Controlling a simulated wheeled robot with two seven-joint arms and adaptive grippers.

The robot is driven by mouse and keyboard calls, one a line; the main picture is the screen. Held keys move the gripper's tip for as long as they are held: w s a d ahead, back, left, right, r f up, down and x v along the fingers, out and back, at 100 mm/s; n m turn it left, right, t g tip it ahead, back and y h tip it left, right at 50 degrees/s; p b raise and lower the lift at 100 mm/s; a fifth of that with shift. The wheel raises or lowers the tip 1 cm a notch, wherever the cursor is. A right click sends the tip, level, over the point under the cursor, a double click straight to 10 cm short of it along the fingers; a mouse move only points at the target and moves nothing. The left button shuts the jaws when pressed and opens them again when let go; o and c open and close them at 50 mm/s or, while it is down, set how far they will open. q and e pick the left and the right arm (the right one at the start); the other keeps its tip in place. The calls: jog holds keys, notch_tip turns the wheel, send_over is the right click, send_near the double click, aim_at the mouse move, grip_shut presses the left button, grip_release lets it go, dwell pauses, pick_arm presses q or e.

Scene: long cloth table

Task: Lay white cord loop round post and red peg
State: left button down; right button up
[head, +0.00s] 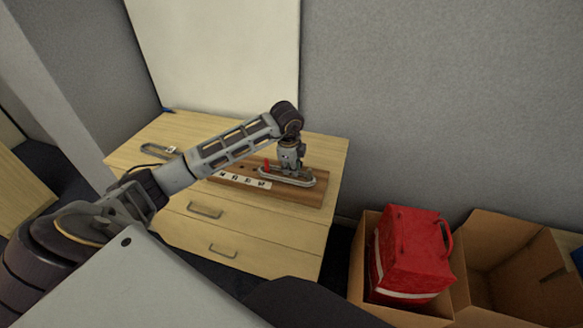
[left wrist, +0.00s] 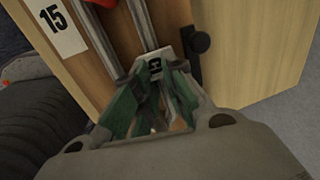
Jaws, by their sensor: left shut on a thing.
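The white cord loop (head: 300,184) is stretched above or on the wooden board, its far part hidden by my gripper in the head view. My left gripper (head: 291,168) points down over the board, shut on the loop near its right end. In the left wrist view, the green-padded fingers (left wrist: 155,100) close by a pale tab, and two cord strands (left wrist: 145,25) run up from there. The red peg (head: 266,165) stands at the loop's left end; its red edge (left wrist: 104,3) shows between the strands. A dark post (left wrist: 200,42) stands beside the fingers, seemingly outside the strands.
The wooden board (head: 285,192) with numbered labels (head: 243,180) lies on a pale drawer cabinet (head: 265,237). Boxes on the right include one with a red bag (head: 410,250). The cabinet's left top is mostly free.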

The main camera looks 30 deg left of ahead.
pick_arm(q)
jog(key=c, duration=1.4)
grip_release()
jog(key=shift+r, duration=0.15)
jog(key=shift+s+d+r, duration=0.1)
jog(key=shift+s+r, duration=0.3)
jog(key=shift+r, duration=1.5)
jog(key=shift+s+d+r, duration=0.1)
jog(key=shift+s+r, duration=0.25)
jog(key=shift+r, duration=1.55)
jog(key=shift+s+d+r, duration=0.1)
jog(key=shift+s+r, duration=0.3)
jog(key=shift+r, duration=1.5)
